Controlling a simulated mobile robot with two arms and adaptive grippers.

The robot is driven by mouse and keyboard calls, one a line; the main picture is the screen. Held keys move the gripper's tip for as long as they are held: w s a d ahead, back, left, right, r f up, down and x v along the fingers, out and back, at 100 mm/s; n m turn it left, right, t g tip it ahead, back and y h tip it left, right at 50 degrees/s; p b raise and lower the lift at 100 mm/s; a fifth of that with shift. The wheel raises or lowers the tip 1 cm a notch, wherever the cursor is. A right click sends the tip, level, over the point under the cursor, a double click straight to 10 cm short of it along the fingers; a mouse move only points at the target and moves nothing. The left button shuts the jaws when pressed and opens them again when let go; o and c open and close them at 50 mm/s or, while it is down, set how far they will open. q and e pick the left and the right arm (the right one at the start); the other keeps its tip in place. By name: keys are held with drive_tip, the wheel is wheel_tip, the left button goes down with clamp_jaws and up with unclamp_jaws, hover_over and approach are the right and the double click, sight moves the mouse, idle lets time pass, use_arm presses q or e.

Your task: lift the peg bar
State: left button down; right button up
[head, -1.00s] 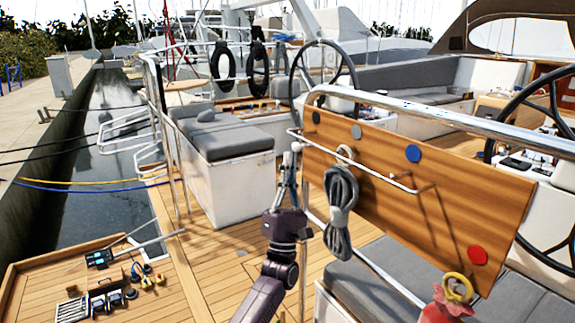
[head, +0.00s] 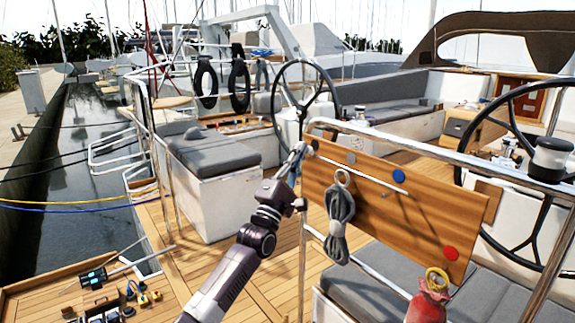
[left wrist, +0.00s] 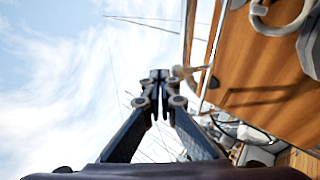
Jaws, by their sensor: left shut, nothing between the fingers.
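The peg bar (head: 370,178) is a thin silvery rod along the front of a varnished wooden board (head: 400,215). A grey rope coil (head: 341,215) hangs in front of the board from a pale ring. My left gripper (head: 299,149) is shut and empty at the board's upper left edge, close to the bar's left end. I cannot tell if it touches. In the left wrist view the shut fingertips (left wrist: 160,76) point up at the sky, and the silvery rod (left wrist: 213,55) runs to their right, apart from them. My right gripper is not in view.
A steel rail (head: 420,155) runs above the board. A steering wheel (head: 308,95) stands behind it, another at right. A red buoy-like object (head: 430,300) hangs lower right. A tray of tools (head: 100,295) lies lower left. Grey-cushioned seats (head: 215,152) stand behind.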

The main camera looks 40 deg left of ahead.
use_arm(q)
drive_tip(key=shift+w+d+r, duration=0.2)
drive_tip(key=shift+w+r, duration=0.3)
drive_tip(key=shift+w, duration=0.35)
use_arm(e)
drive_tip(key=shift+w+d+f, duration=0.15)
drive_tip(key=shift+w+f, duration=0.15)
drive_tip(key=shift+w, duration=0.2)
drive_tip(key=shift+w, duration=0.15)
